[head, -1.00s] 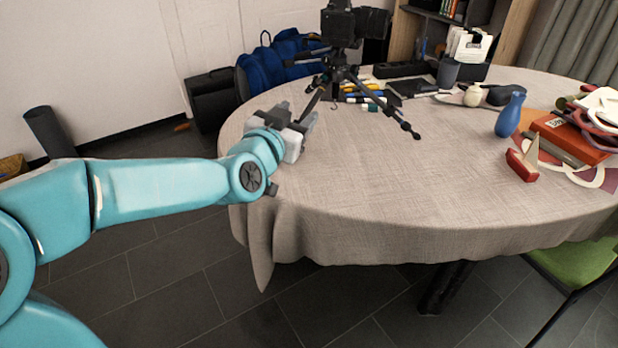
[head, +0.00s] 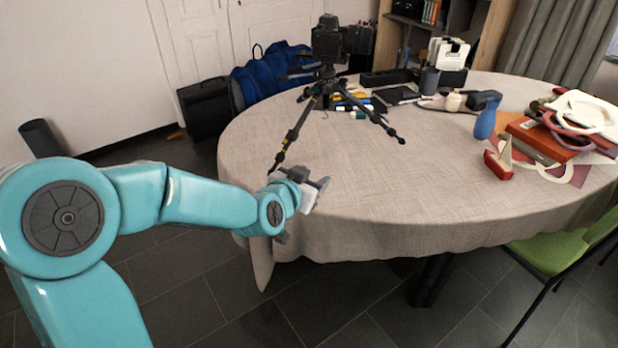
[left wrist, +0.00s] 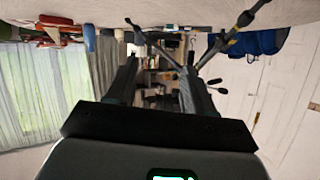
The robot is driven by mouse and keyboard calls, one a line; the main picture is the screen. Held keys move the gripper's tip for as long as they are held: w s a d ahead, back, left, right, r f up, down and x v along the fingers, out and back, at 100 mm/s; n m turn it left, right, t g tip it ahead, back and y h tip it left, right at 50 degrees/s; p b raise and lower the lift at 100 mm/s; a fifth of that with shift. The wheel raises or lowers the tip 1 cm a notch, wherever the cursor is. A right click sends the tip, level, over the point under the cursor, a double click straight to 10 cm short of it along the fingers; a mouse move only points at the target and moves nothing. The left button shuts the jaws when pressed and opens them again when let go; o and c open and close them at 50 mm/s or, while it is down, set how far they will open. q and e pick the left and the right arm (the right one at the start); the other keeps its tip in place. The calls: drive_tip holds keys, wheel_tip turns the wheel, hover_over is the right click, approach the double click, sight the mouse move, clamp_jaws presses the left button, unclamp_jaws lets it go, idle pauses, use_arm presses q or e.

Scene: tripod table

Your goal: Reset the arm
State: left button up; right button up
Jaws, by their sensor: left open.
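My left arm (head: 200,198) is teal and comes in from the left. My left gripper (head: 322,186) is at the table's near left edge, open and empty. In the left wrist view its two dark fingers (left wrist: 155,85) stand apart with nothing between them. A black camera on a tripod (head: 328,75) stands on the table beyond the gripper. One tripod leg reaches down near the gripper; I cannot tell how close. Tripod legs also show in the left wrist view (left wrist: 232,35). My right gripper is not in view.
The round table (head: 400,190) has a grey cloth, bare at the front. A blue vase (head: 486,122), a red toy boat (head: 499,161) and an orange book (head: 535,140) stand at right. Pens and small items lie behind the tripod. A green chair (head: 560,250) is at lower right.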

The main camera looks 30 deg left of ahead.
use_arm(q)
drive_tip(key=shift+w, duration=0.1)
drive_tip(key=s+d+f+m+g+h+p, duration=0.1)
drive_tip(key=s+d+f+g+h+p, duration=0.3)
drive_tip(key=d+f+p, duration=0.65)
drive_tip(key=s+d+f+n+g, duration=0.1)
drive_tip(key=s+d+f+g, duration=0.1)
drive_tip(key=s, duration=0.5)
drive_tip(key=s+d+f+n+g+h+p, duration=0.1)
drive_tip(key=s+d+f+g, duration=0.2)
drive_tip(key=s+f, duration=0.3)
drive_tip(key=s+d+f+n+g, duration=0.1)
drive_tip(key=s+d+f+g, duration=0.2)
drive_tip(key=s, duration=0.6)
drive_tip(key=shift+f+g, duration=0.6)
drive_tip(key=shift+f, duration=0.25)
